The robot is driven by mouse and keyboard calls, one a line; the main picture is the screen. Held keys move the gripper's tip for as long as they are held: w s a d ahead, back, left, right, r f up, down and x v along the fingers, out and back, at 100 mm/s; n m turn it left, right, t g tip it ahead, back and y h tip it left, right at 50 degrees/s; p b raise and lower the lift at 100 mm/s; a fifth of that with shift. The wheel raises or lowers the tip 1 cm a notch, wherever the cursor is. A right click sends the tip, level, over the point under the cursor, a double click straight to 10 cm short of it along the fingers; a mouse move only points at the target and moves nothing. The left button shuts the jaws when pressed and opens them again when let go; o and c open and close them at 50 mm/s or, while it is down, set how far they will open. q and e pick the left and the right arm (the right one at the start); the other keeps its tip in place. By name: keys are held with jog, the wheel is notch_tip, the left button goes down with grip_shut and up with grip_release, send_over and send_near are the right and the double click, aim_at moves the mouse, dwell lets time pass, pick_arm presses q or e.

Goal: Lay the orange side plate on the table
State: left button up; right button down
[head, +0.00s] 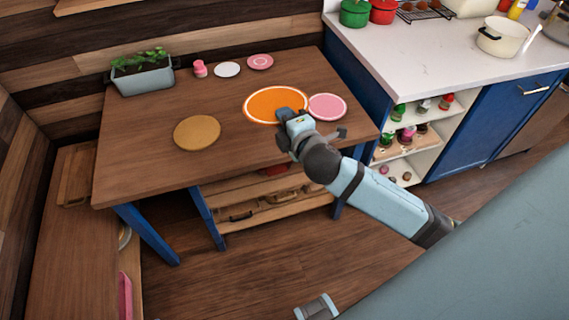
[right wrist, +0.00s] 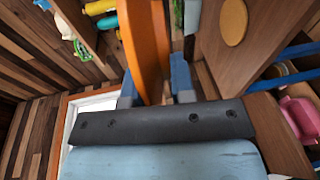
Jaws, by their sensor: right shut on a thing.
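The orange side plate (head: 262,104), with a pale ring near its rim, shows over the right half of the wooden table (head: 235,160) in the head view. My right gripper (head: 290,118) is shut on its near edge. In the right wrist view the orange plate (right wrist: 143,40) is seen nearly edge-on between the fingers of my right gripper (right wrist: 155,90), and it looks held above the tabletop (right wrist: 215,60). The exact height cannot be told.
A pink plate (head: 328,107) lies right of the orange plate. A tan round mat (head: 197,133) lies left of it. A white plate (head: 227,70), a smaller pink plate (head: 260,62), a pink jar (head: 200,69) and a planter (head: 143,79) are at the back. The front middle is bare.

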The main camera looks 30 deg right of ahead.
jog(key=w+d+f+m+h+b, duration=0.2)
jog(key=w+d+f+h+b, duration=0.1)
jog(key=w+d+f+b, duration=0.6)
pick_arm(q)
notch_tip(320, 180, down, 11)
jog(key=w+d+b, duration=0.1)
jog(key=b, duration=0.7)
jog(key=shift+w+d+f+t+h+b, duration=0.15)
jog(key=shift+d+t+h+b, duration=0.15)
jog(key=shift+t, duration=0.1)
pick_arm(e)
notch_tip(320, 180, down, 20)
jog(key=s+a, duration=0.1)
jog(key=s, duration=0.1)
jog(key=shift+f+t, duration=0.25)
jog(key=shift+t, duration=0.15)
pick_arm(q)
jog(key=shift+f, duration=0.1)
pick_arm(e)
jog(key=shift+f, duration=0.1)
jog(key=c, duration=1.4)
grip_release()
jog(key=shift+f, duration=0.1)
pick_arm(q)
jog(key=shift+a, duration=0.1)
pick_arm(e)
jog(key=o, duration=0.4)
jog(key=shift+o, duration=0.2)
